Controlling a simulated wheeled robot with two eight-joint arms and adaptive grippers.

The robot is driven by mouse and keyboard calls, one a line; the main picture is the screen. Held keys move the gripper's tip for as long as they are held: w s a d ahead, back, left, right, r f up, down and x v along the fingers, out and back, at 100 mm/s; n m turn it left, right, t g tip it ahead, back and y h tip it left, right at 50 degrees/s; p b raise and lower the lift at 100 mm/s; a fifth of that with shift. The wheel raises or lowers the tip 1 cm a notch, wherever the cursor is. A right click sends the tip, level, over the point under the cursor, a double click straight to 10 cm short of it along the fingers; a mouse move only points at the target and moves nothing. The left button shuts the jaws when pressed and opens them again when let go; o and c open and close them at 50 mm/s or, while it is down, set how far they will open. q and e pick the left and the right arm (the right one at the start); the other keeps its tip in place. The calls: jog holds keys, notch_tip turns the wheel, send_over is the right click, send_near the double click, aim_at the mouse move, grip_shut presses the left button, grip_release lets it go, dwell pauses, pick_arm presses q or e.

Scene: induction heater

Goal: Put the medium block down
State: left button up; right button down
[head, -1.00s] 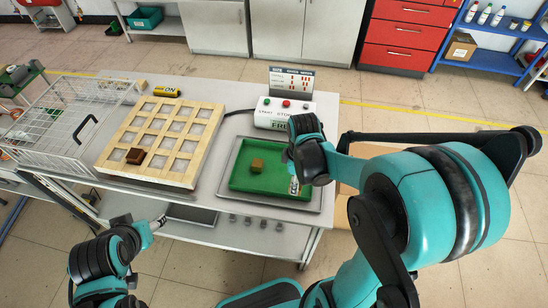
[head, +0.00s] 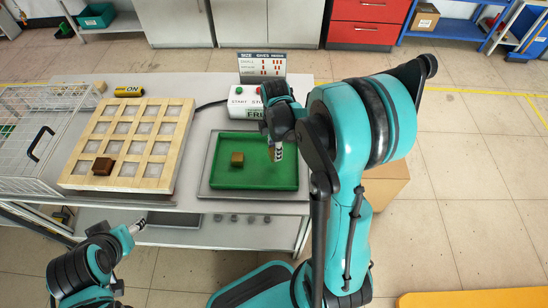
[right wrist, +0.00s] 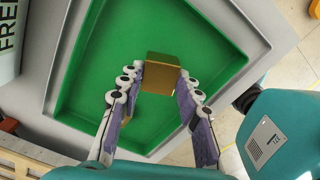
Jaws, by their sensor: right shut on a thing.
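My right gripper (head: 277,152) is over the right part of the green tray (head: 222,182). In the right wrist view its fingers (right wrist: 158,88) are shut on a gold-brown block (right wrist: 162,72), taken as the medium block. The head view hides this block behind the gripper, and I cannot tell whether it touches the tray floor. Another brown block (head: 237,159) lies in the tray, left of the gripper. My left gripper (head: 138,226) is low at the left, in front of the table; its opening is unclear.
A wooden grid board (head: 183,118) with a dark brown block (head: 103,166) stands left of the tray. A control box (head: 243,101) and a sign (head: 262,64) stand behind it. A wire cage (head: 30,145) is at far left. Some green tray floor is bare.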

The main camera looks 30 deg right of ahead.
jog(key=shift+w+f, duration=0.25)
jog(key=shift+f, duration=0.25)
jog(key=shift+f+b, duration=0.95)
jog(key=shift+f, duration=0.65)
jog(key=shift+s, duration=0.1)
jog(key=shift+f, duration=0.15)
jog(key=c, duration=1.1)
grip_release()
jog(key=shift+o, duration=0.2)
